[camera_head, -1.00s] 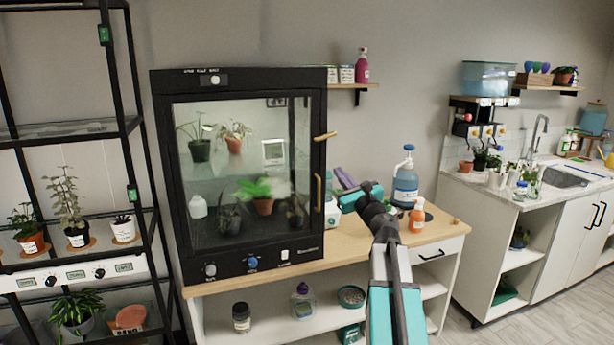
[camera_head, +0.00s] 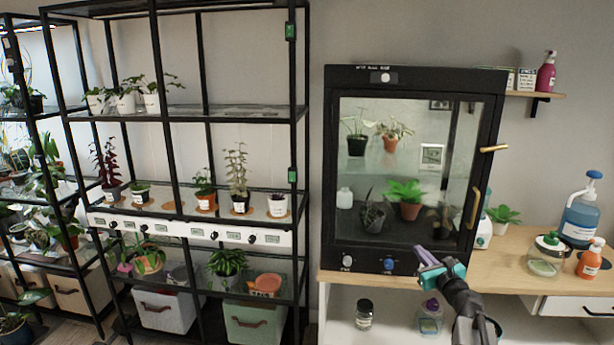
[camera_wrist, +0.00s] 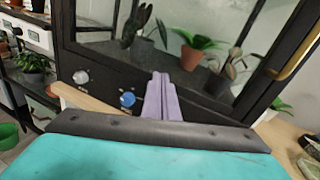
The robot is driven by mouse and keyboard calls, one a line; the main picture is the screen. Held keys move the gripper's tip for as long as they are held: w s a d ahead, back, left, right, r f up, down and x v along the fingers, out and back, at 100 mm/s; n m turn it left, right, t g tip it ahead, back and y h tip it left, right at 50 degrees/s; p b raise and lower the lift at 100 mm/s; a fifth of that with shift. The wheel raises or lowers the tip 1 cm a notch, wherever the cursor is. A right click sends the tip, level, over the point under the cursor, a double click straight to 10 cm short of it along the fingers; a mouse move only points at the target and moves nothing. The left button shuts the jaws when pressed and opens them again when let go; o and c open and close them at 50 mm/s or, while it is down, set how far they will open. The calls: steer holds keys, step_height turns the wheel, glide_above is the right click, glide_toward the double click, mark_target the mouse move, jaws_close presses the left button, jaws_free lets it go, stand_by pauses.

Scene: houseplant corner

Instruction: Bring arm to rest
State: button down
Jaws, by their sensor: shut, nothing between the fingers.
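My gripper (camera_head: 427,256) is in front of the lower edge of the glass-fronted cabinet (camera_head: 388,258) in the head view. Its purple fingers are together with nothing between them. In the wrist view the shut fingers (camera_wrist: 162,98) point toward the cabinet's lower front, close to its blue knob (camera_wrist: 127,99). Whether they touch the cabinet cannot be told. My arm reaches up from the bottom of the head view, in front of the wooden bench.
The cabinet door is shut, with potted plants behind the glass. The bench (camera_head: 507,272) holds a blue pump bottle (camera_head: 580,218), an orange bottle (camera_head: 589,262) and a glass jar (camera_head: 546,256) at right. A black plant rack (camera_head: 300,120) stands at left.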

steer(key=s+a+f+n+g+y, duration=0.2)
steer(key=a+f+n+g, duration=0.1)
steer(key=a+f, duration=0.95)
steer(key=s+a+f+n+g+y, duration=0.1)
steer(key=s+a+f+n+g, duration=0.2)
steer(key=s+a+f, duration=0.35)
steer(key=s+a+f+n+g, duration=0.35)
steer(key=s+f, duration=0.35)
steer(key=f, duration=0.5)
steer(key=s+a+f+n+g+y, duration=0.15)
steer(key=s+a+f+n, duration=0.35)
steer(key=f, duration=0.5)
steer(key=s+f+n+g+h, duration=0.1)
steer(key=s+f+n+g, duration=0.4)
steer(key=s, duration=0.6)
steer(key=s+f+n+g+h, duration=0.25)
steer(key=s+f, duration=0.45)
steer(key=s, duration=0.5)
steer(key=s+d+n+g+h, duration=0.3)
steer(key=s+d+n+g, duration=0.1)
steer(key=s+d+n, duration=0.4)
steer(key=shift+s+r+n, duration=0.3)
steer(key=shift+s+n, duration=1)
steer(key=shift+s, duration=0.05)
steer(key=c, duration=2.5)
jaws_free()
